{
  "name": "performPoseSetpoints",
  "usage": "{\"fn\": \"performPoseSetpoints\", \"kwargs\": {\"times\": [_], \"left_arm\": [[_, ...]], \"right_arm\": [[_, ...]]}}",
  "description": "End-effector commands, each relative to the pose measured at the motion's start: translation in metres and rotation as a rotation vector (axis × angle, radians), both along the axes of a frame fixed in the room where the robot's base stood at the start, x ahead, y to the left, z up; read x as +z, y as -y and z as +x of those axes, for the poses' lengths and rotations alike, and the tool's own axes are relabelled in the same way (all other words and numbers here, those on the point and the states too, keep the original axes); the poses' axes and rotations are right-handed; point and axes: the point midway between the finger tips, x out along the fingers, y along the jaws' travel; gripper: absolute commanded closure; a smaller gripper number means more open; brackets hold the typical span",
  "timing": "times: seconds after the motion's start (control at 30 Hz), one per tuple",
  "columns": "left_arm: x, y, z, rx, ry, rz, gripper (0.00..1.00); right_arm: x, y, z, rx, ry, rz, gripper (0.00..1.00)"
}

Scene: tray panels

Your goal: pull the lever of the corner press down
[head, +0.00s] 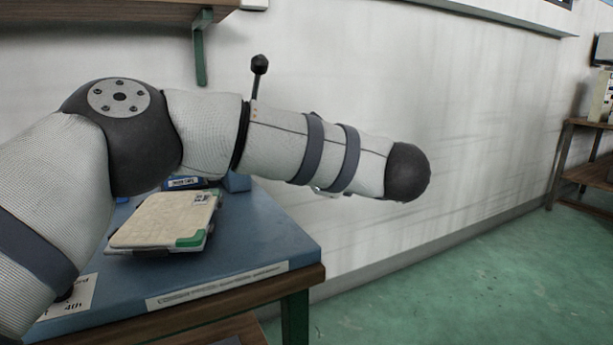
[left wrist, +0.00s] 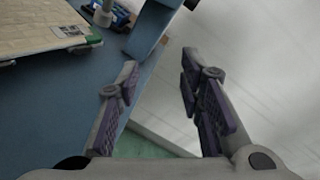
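The lever (head: 259,66), a thin dark rod with a black knob, stands up behind my left arm in the head view. Its lower end is hidden by the arm. Blue parts, probably of the corner press (head: 238,182), show below the arm on the table; most of the press is hidden. A blue upright part (left wrist: 150,30) shows at the top of the left wrist view. My left gripper (left wrist: 160,66) is open and empty, its fingers well apart near the table's edge. The head view does not show its fingers. My right gripper is in neither view.
A beige panel (head: 165,220) with a green corner lies on the blue table (head: 265,235). A shelf (head: 120,10) with a green bracket (head: 201,50) is above left. The white wall is behind. Green floor (head: 450,290) is clear to the right.

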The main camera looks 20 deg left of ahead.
Motion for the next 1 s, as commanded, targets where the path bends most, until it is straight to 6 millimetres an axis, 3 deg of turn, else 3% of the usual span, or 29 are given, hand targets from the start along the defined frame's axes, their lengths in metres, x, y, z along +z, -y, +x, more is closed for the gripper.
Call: {"fn": "performPoseSetpoints", "kwargs": {"times": [0.43, 1.0], "left_arm": [[-0.012, 0.032, -0.02, -0.001, 0.0, 0.001, 0.66], [-0.011, 0.038, -0.023, -0.001, 0.001, 0.0, 0.66]], "right_arm": [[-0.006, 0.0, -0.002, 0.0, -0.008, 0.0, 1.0], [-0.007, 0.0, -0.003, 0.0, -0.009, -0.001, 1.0]]}}
